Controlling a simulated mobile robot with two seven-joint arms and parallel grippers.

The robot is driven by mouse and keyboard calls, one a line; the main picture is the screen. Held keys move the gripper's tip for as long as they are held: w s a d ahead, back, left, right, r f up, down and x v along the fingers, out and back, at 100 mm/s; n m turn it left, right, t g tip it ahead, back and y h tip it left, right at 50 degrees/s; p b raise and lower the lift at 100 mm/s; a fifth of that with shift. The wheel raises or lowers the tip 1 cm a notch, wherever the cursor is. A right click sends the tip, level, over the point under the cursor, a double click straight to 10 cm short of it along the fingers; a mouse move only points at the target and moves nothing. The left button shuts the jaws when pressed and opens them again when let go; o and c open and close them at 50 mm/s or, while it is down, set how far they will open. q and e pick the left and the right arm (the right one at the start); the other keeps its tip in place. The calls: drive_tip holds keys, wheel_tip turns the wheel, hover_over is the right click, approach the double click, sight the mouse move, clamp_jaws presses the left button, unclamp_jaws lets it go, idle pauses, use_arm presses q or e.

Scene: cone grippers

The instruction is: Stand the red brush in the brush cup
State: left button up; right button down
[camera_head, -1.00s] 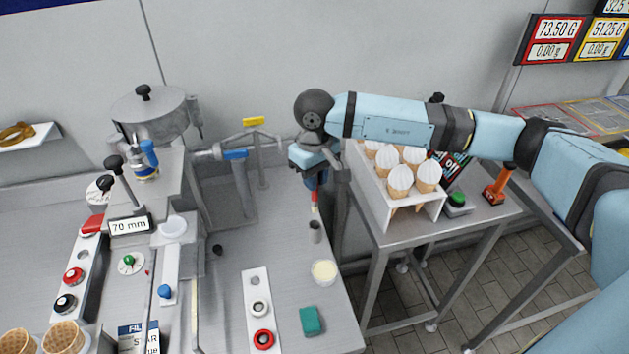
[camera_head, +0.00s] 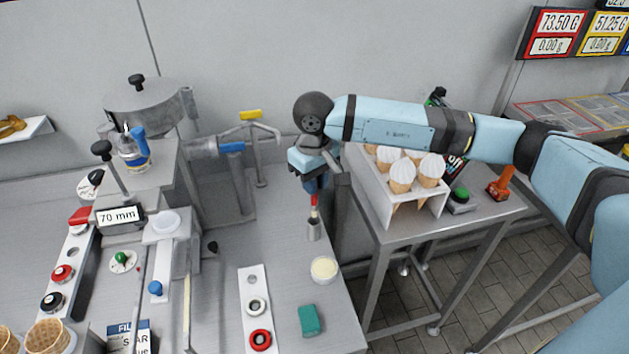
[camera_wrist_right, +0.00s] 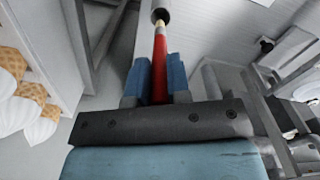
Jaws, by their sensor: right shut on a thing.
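The red brush (camera_head: 314,200) hangs upright with its pale bristles down, held in my right gripper (camera_head: 316,184). The grey brush cup (camera_head: 314,231) stands on the counter directly below; in the head view the bristle end overlaps the cup's mouth. In the right wrist view the red handle (camera_wrist_right: 160,65) runs between the two blue fingers of my right gripper (camera_wrist_right: 156,78), and its pale tip meets the dark mouth of the cup (camera_wrist_right: 160,15). I cannot tell how deep the tip is. My left gripper is not in view.
A small bowl of cream-coloured contents (camera_head: 324,270) and a green sponge (camera_head: 309,320) sit in front of the cup. A white stand of wrapped cones (camera_head: 437,204) is to the right, on another table. A metal tap-like fixture (camera_head: 236,175) stands left.

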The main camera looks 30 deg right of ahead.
sight(314, 204)
wheel_tip(314, 204, down, 3)
drive_tip(key=shift+r+b, duration=0.2)
drive_tip(key=shift+b, duration=0.8)
drive_tip(key=shift+f+b, duration=0.6)
drive_tip(key=shift+f, duration=0.05)
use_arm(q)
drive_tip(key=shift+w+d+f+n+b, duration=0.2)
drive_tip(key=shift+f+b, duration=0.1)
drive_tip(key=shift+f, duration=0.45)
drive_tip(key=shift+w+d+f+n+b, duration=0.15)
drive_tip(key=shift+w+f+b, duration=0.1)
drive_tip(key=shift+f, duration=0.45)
use_arm(e)
drive_tip(key=shift+f, duration=0.55)
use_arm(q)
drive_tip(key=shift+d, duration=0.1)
use_arm(e)
drive_tip(key=c, duration=1.1)
unclamp_jaws()
drive_tip(key=shift+o, duration=0.5)
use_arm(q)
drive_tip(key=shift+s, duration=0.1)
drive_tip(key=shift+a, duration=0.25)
use_arm(e)
drive_tip(key=shift+r, duration=0.15)
